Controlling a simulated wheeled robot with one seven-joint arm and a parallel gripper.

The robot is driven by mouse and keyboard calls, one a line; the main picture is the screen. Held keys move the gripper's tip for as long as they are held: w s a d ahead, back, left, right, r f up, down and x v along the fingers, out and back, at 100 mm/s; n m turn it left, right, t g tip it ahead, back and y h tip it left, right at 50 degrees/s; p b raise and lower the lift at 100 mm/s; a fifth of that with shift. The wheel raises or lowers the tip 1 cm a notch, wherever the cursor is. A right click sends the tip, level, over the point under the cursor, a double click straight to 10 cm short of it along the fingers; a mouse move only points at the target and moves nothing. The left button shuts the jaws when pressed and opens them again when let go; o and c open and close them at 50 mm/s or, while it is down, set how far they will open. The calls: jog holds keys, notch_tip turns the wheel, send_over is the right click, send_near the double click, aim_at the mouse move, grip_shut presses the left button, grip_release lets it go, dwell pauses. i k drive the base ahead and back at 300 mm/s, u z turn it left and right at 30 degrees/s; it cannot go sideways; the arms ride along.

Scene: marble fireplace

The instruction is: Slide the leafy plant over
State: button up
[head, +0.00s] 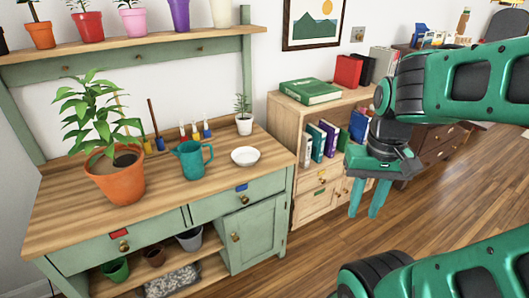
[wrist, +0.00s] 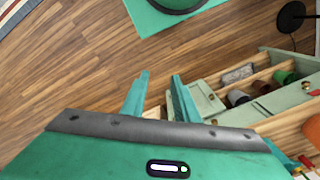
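The leafy plant (head: 98,112) stands upright in a terracotta pot (head: 116,182) on the left part of the green bench's wooden top (head: 190,205). My gripper (head: 366,212) points downward over the floor, to the right of the bench and well apart from the plant. Its two fingers show a gap with nothing between them; they also show in the wrist view (wrist: 161,78). An orange pot (wrist: 313,128) is partly seen at the right edge of the wrist view, where the leaves are out of sight.
Near the plant on the bench are a teal watering can (head: 192,160), a white bowl (head: 245,156), small tools (head: 195,132) and a small plant in a white pot (head: 244,124). A shelf of pots (head: 130,35) hangs above. A wooden bookcase (head: 310,165) stands right of the bench.

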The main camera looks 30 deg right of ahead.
aim_at(117, 170)
jog(key=u, duration=0.1)
jog(key=i, duration=1.2)
jog(key=z, duration=0.4)
